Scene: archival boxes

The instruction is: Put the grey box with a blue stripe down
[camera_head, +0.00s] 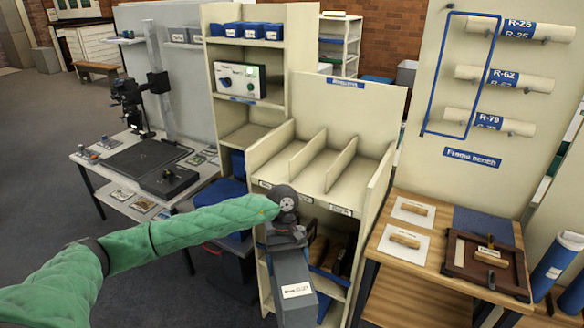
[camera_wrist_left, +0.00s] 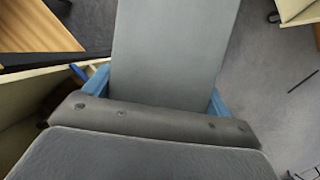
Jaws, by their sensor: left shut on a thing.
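My left gripper (camera_head: 287,238) is shut on a grey box (camera_head: 294,284) in the head view. The long box hangs out below the gripper towards the camera, in front of the cream shelf unit, with a white label on its face. In the left wrist view the box's flat grey side (camera_wrist_left: 172,50) fills the middle, beyond the dark gripper body. Blue shows at both sides of the box there; I cannot tell whether it is the stripe or the finger pads. What lies under the box is hidden. My right gripper is in neither view.
The cream shelf unit (camera_head: 345,105) has several open, empty slots on its sloping top and filled shelves below. A wooden bench (camera_head: 420,265) with a dark frame (camera_head: 487,262) stands at right. A work table (camera_head: 95,165) with a camera stand is at left.

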